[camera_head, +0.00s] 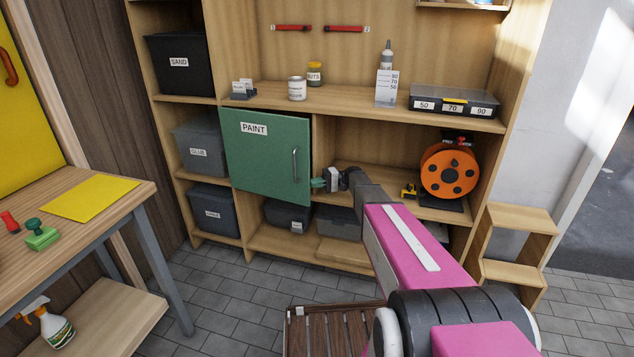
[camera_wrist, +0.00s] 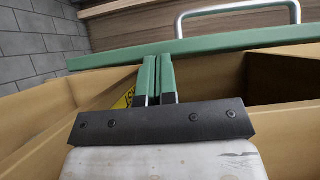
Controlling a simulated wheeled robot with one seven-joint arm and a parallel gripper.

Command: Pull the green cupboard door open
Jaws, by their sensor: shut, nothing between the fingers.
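The green cupboard door (camera_head: 262,155) bears a PAINT label and has a metal bar handle (camera_head: 295,165) near its right edge. It looks slightly ajar, its free edge standing a little out from the shelf unit. My gripper (camera_head: 319,183) is at the door's lower right edge, its green fingers together and empty. In the wrist view the door (camera_wrist: 200,46) shows edge-on with the handle (camera_wrist: 238,8) on its far side. The fingers (camera_wrist: 158,58) point at the door from the side opposite the handle. I cannot tell whether they touch it.
An orange cable reel (camera_head: 449,174) stands on the shelf right of my arm. Grey bins (camera_head: 287,215) sit below the door. A wooden workbench (camera_head: 125,200) is at left, a step stool (camera_head: 515,245) at right. The tiled floor (camera_head: 235,300) before the door is mostly clear.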

